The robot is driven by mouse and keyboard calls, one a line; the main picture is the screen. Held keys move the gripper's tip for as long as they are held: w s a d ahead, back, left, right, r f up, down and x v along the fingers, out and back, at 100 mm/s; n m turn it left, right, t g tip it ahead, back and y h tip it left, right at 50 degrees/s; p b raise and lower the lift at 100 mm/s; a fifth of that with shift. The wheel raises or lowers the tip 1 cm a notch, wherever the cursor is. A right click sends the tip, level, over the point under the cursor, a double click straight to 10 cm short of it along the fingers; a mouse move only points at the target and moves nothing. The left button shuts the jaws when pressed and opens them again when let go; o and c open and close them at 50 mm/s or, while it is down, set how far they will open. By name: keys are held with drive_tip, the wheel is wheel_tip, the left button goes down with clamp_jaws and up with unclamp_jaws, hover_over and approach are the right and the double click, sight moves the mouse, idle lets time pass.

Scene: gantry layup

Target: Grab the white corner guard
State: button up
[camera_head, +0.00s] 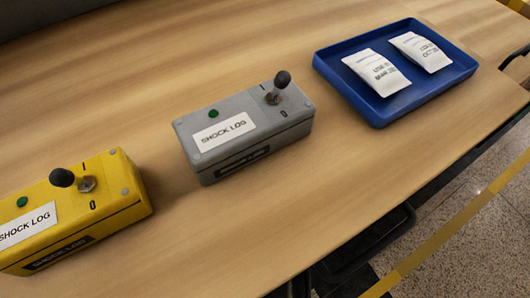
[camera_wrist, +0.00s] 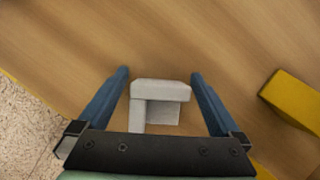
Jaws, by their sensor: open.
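The white corner guard (camera_wrist: 160,91) shows in the wrist view as a pale L-shaped block on the wooden table. My gripper (camera_wrist: 160,78) is open, with one blue finger on each side of the guard and a visible gap to each. I cannot tell how far the fingertips are above the table. Neither the guard nor my gripper shows in the head view.
A yellow shock log box (camera_head: 105,200) and a grey one (camera_head: 285,130) stand on the table (camera_head: 240,245). A blue tray (camera_head: 375,112) with two white packets (camera_head: 376,72) lies at the right. A yellow object (camera_wrist: 290,98) is right of my gripper. The table edge is at lower left in the wrist view.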

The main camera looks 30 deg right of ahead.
drive_tip(key=shift+r, duration=0.1)
drive_tip(key=c, duration=1.2)
drive_tip(key=shift+c, duration=0.2)
